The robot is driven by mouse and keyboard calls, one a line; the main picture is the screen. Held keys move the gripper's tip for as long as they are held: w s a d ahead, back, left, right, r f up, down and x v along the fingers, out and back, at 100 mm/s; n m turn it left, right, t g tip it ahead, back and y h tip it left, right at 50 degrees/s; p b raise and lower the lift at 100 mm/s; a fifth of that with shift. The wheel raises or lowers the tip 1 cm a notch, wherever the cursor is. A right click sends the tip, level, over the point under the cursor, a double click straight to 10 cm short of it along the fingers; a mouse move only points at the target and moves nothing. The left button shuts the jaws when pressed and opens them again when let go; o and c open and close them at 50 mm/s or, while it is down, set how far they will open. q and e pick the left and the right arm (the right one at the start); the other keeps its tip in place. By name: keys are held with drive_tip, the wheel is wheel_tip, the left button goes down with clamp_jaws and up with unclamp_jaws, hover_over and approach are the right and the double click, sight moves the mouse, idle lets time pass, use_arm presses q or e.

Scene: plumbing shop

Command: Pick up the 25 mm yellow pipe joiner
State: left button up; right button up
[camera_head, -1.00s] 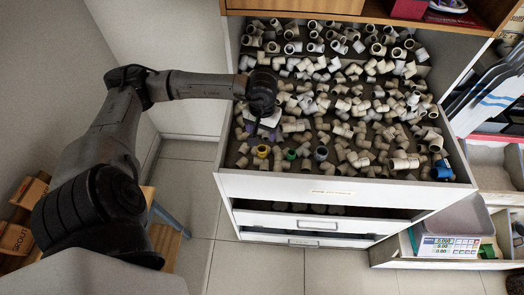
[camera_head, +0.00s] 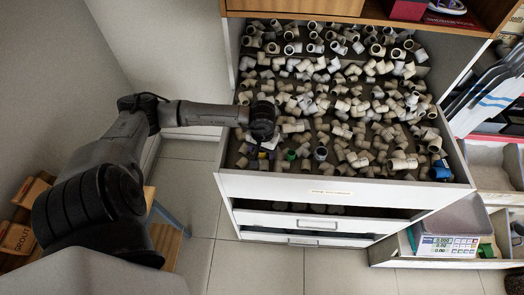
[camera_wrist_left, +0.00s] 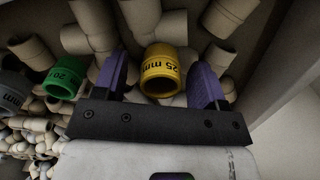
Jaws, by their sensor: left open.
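The yellow pipe joiner (camera_wrist_left: 161,71), marked 25 mm, shows in the left wrist view between the two purple fingers of my left gripper (camera_wrist_left: 160,80). The fingers are open, one on each side of the joiner, with gaps visible on both sides. In the head view my left gripper (camera_head: 262,147) is over the front left of the open drawer (camera_head: 330,188), and only a sliver of yellow shows below it. My right gripper is not in view.
A green 20 mm joiner (camera_wrist_left: 65,77) and a grey joiner (camera_wrist_left: 14,92) lie to the left in the wrist view. Many beige fittings (camera_head: 350,110) fill the drawer around. The drawer's wall (camera_wrist_left: 275,50) rises close at the right. A blue fitting (camera_head: 442,170) lies at the drawer's right.

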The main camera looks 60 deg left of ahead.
use_arm(q)
drive_tip(key=shift+c, duration=0.2)
drive_tip(key=c, duration=0.9)
drive_tip(key=shift+c, duration=0.2)
